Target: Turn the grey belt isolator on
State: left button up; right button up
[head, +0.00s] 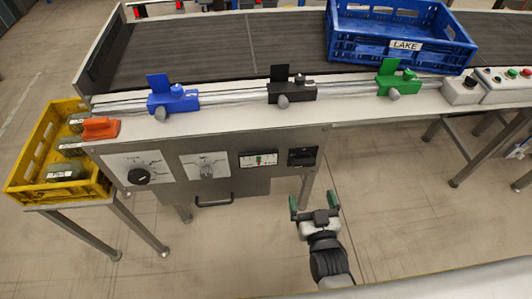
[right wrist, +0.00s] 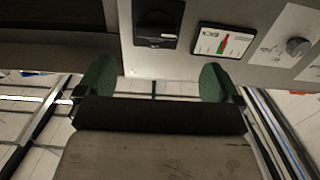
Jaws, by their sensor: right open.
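The grey belt isolator (head: 207,170) looks to be the grey rotary knob on a white plate on the conveyor's front panel. Its pointer position is too small to read. It also shows in the right wrist view (right wrist: 298,46), at the upper right. My right gripper (head: 313,204) is open and empty, with green fingertips apart, in front of and below the panel's right end. In the right wrist view its fingers (right wrist: 153,80) are below the black switch and the display, touching neither. My left gripper is not in view.
The panel also holds a black rotary knob (head: 138,177), a small display (head: 258,160) and a black switch (head: 302,157). A handle (head: 215,202) sticks out below. Blue, black and green clamps line the rail above. A yellow crate (head: 58,187) stands at left, a blue crate (head: 400,45) on the belt.

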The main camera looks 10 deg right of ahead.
aim_at(305, 165)
jog(key=w, duration=0.6)
jog(key=w+r, duration=0.1)
jog(key=w, duration=0.2)
jog(key=shift+w+d, duration=0.1)
jog(key=shift+w, duration=0.8)
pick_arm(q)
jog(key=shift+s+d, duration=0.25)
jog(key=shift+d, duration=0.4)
pick_arm(e)
jog(key=c, duration=0.9)
jog(key=shift+c, duration=0.2)
